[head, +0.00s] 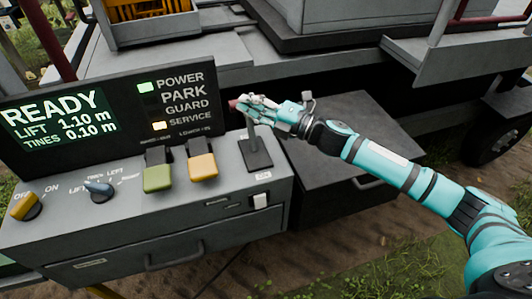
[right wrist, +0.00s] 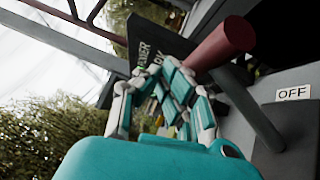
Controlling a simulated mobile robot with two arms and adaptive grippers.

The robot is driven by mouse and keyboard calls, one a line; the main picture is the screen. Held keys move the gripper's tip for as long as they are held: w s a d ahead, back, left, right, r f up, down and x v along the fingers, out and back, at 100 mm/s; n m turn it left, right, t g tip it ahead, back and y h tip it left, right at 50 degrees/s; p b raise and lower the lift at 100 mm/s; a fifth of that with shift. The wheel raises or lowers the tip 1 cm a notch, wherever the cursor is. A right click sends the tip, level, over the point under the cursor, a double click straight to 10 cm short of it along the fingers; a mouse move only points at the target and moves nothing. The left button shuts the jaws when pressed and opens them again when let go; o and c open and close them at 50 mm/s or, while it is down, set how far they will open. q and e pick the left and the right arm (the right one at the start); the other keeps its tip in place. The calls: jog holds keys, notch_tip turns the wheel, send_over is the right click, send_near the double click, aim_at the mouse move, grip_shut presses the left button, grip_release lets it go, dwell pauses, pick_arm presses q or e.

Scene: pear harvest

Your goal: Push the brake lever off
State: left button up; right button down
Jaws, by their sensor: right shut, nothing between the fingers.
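The brake lever has a grey shaft (head: 252,132) rising from a dark base plate on the right end of the console, with a red knob (head: 233,104) on top. It leans up and to the left in the head view. My right gripper (head: 247,104) is shut and empty at the lever's upper end, its fingers partly hiding it. In the right wrist view the red knob (right wrist: 222,42) is just right of the closed fingers (right wrist: 168,95). I cannot tell whether they touch. My left gripper is not in view.
The console (head: 120,225) also carries a green lever (head: 158,178), a yellow lever (head: 203,167), two knobs and a white switch (head: 260,200). A display (head: 60,115) reading READY stands behind them. A dark box (head: 345,150) lies below my right arm.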

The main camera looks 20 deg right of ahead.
jog(key=shift+w+f, duration=0.15)
jog(key=shift+w, duration=0.85)
jog(key=v, duration=1.2)
